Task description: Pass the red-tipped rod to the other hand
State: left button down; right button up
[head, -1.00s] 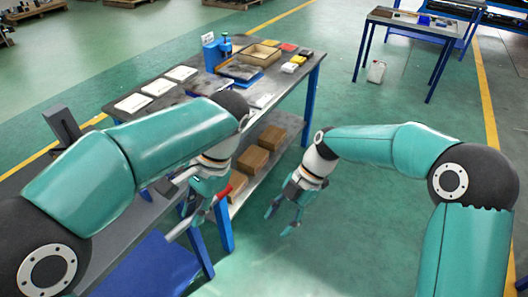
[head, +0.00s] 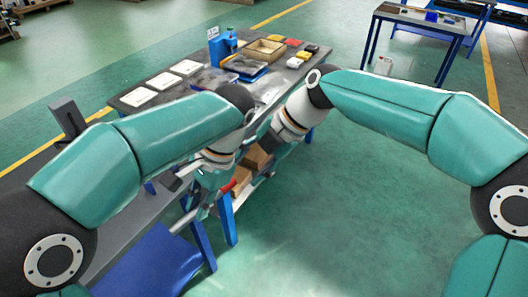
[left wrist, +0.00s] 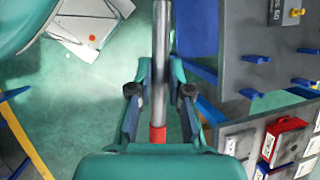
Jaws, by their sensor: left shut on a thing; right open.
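The red-tipped rod is a thin grey rod (head: 182,223) with a red end (head: 228,187) in the head view. My left gripper (head: 202,197) is shut on it beside the bench. In the left wrist view the grey shaft (left wrist: 161,70) runs up between the fingers of my left gripper (left wrist: 160,100), with a red band (left wrist: 158,134) near the palm. My right gripper (head: 268,150) is open, close to the right of the red end and apart from it as far as I can tell. Its fingertips are hard to make out against the boxes.
The bench (head: 150,88) behind carries white sheets, a blue device (head: 222,46) and a wooden tray (head: 266,50). Brown boxes (head: 257,158) sit on its lower shelf. A blue panel (head: 150,268) is at front left. The green floor (head: 340,220) at right is clear.

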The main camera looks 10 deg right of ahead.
aim_at(235, 181)
jog(key=x, duration=0.6)
jog(key=shift+a+f, duration=0.1)
jog(key=shift+f, duration=0.05)
grip_shut()
pick_arm(q)
jog(key=c, duration=1)
grip_release()
